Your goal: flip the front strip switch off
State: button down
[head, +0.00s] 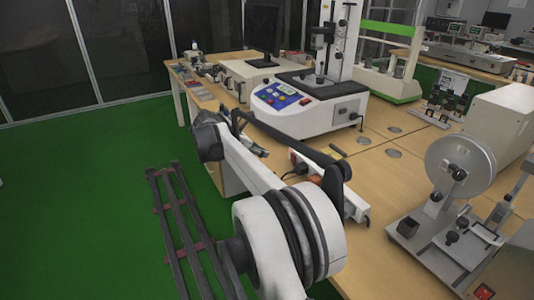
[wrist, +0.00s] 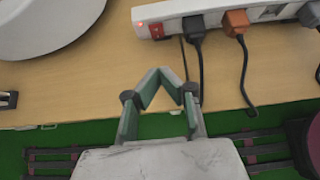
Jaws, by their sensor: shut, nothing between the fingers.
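In the wrist view a white power strip (wrist: 178,25) lies along the top, near the table's front edge. Its red rocker switch (wrist: 156,30) is at the left end, beside a small lit red lamp (wrist: 139,23). My gripper (wrist: 172,86) is shut and empty, its fingertips below the switch in the picture and apart from it. A dark plug (wrist: 196,22) and an orange plug (wrist: 236,20) sit in the strip. In the head view the strip (head: 355,207) is partly hidden behind my arm, and I cannot make out my fingertips there.
Cables from the plugs hang toward the table's front edge, right of my gripper. A white tester base (head: 330,115) stands behind the strip. A machine with a round disc (head: 455,165) stands at the right. Bare wooden table (wrist: 100,85) lies left of my fingers; green floor (head: 90,140) lies beyond the edge.

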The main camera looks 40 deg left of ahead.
aim_at(292, 156)
jog(key=b+x, duration=0.1)
jog(key=x, duration=0.7)
jog(key=shift+f, duration=0.1)
jog(key=shift+w+d+r+b, duration=0.15)
jog(key=shift+w+d+b, duration=0.05)
jog(key=shift+w, duration=0.35)
jog(key=shift+w+d+r+b, duration=0.1)
jog(key=shift+w+d+b, duration=0.1)
jog(key=shift+w, duration=0.35)
jog(key=shift+w+d+r, duration=0.15)
jog(key=shift+w+d, duration=0.05)
jog(key=shift+w, duration=0.5)
jog(key=shift+w+d+r+g+p, duration=0.3)
jog(key=shift+w+d+r+g, duration=0.05)
jog(key=shift+w+g, duration=0.05)
jog(key=shift+a+f, duration=0.2)
jog(key=shift+a, duration=0.1)
jog(key=shift+d, duration=0.1)
